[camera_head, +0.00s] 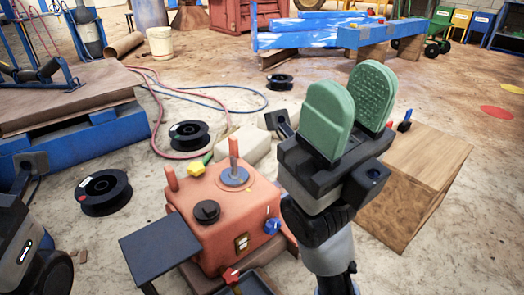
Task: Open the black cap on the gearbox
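The gearbox (188,205) is an orange-red box on the floor in the lower middle. A round black cap (207,211) sits on the left part of its top. The cap looks seated, and nothing touches it. My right gripper (351,108) has two green pads with a gap between them. It is open and empty, to the right of the gearbox and well away from the cap, its pads pointing up in the picture. Part of my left arm (30,252) shows at the lower left edge; its gripper is not in view.
On the gearbox, a grey disc with a red post (234,176), a yellow fitting (197,168) and a blue knob (272,226) surround the cap. A dark plate (160,247) stands at its lower left. A wooden box (415,185) is to the right. Black reels (104,192) lie on the floor.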

